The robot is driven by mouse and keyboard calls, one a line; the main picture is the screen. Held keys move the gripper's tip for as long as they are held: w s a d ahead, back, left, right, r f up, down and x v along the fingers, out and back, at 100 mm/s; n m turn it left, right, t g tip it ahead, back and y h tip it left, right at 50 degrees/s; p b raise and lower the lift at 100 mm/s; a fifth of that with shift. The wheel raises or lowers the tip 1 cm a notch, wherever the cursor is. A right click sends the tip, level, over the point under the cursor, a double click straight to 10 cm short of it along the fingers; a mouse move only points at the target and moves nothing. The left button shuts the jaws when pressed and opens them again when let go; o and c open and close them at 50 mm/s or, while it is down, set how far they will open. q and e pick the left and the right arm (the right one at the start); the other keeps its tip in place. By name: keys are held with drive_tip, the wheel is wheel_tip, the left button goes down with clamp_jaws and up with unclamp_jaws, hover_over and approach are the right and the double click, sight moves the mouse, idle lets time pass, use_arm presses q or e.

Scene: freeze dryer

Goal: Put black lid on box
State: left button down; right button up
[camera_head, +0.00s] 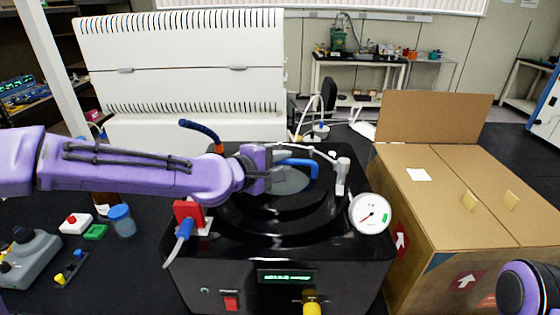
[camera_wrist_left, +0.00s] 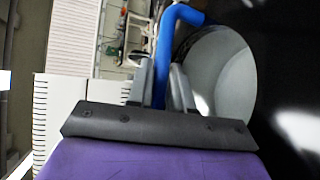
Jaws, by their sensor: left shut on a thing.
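The black freeze dryer box (camera_head: 225,270) stands on the dark bench in the middle of the head view, with a green-lit display on its front. The round black lid (camera_head: 285,226) is over the top of the box, with a grey window (camera_head: 290,181) in its middle and a blue handle (camera_head: 300,163). I cannot tell whether the lid sits flush. My left gripper (camera_head: 272,171) reaches in from the left and is shut on the blue handle. In the left wrist view the handle (camera_wrist_left: 166,55) passes between the fingers (camera_wrist_left: 163,88), beside the grey window (camera_wrist_left: 222,75). My right gripper is out of view.
A pressure gauge (camera_head: 369,213) and a white valve (camera_head: 342,174) stand at the box's right edge, a red clamp piece (camera_head: 188,211) at its left. A cardboard carton (camera_head: 455,225) is close on the right. A blue-capped jar (camera_head: 121,221) and small items are left.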

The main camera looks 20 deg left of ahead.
use_arm(q)
drive_tip(key=shift+f, duration=0.3)
idle(0.4)
drive_tip(key=c, duration=0.9)
unclamp_jaws()
drive_tip(key=shift+s+f, duration=0.1)
